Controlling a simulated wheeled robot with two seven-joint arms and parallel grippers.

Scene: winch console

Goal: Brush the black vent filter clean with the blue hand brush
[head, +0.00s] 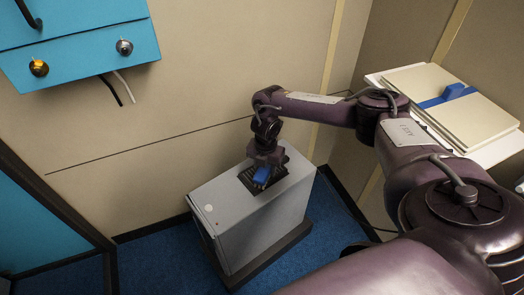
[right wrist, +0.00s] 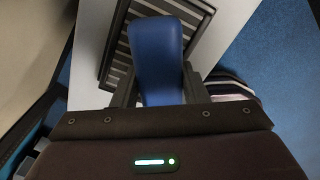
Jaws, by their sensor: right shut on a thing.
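The black vent filter (head: 246,179) is a slatted dark panel set in the top of a grey cabinet. In the right wrist view its slats (right wrist: 118,62) show to the left of and behind the brush. The blue hand brush (head: 262,174) is over the filter, and its blue body (right wrist: 157,50) fills the middle of the right wrist view. My right gripper (head: 265,160) is shut on the brush, with a finger on each side of it. The brush's bristles are hidden, so I cannot tell whether they touch the slats. My left gripper is not in view.
The grey cabinet (head: 240,235) stands on a dark base on blue carpet (head: 165,258) by the wall. A blue wall console (head: 85,45) with knobs and two hanging cables is at upper left. A white shelf (head: 497,150) at right bears a cream stack with a blue band.

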